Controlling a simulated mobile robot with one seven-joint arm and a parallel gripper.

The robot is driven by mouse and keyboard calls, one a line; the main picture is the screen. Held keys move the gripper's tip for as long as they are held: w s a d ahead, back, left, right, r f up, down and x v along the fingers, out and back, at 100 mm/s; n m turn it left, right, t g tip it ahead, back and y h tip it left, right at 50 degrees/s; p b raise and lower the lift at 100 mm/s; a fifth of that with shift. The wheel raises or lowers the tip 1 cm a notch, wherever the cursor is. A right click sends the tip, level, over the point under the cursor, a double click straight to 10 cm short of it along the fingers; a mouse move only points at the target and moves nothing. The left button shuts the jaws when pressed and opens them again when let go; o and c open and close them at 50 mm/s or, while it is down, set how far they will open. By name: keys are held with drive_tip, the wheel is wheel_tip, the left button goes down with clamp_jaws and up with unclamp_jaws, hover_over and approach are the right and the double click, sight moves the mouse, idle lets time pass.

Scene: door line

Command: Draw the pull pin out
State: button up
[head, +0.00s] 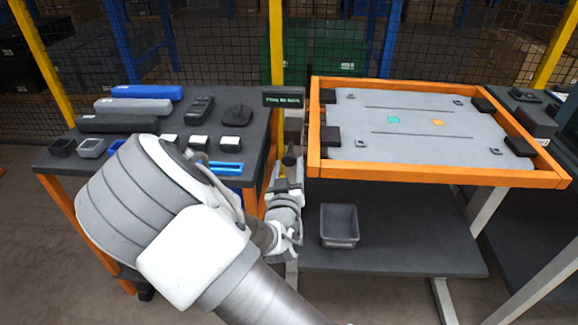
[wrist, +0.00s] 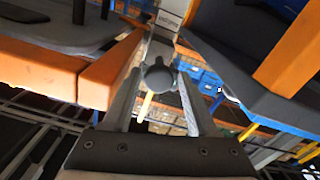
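A dark round knob, seemingly the head of the pull pin (wrist: 158,76), shows in the wrist view between and just beyond my fingertips. My gripper (wrist: 160,88) is open, with one finger on each side of the knob and a visible gap at both sides. In the head view my gripper (head: 287,186) is at the gap between the two tables, just below a dark knob-like part (head: 289,160). The shaft of the pin is hidden.
A dark bench (head: 62,165) with several tools stands left. An orange-framed table (head: 440,176) stands close on the right. A small display (head: 283,97) is above the gap. A grey bin (head: 340,226) sits on the lower shelf.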

drive_tip(key=s+p, duration=0.7)
drive_tip(key=s, duration=1)
drive_tip(key=shift+s+a, duration=0.15)
drive_tip(key=shift+a, duration=0.1)
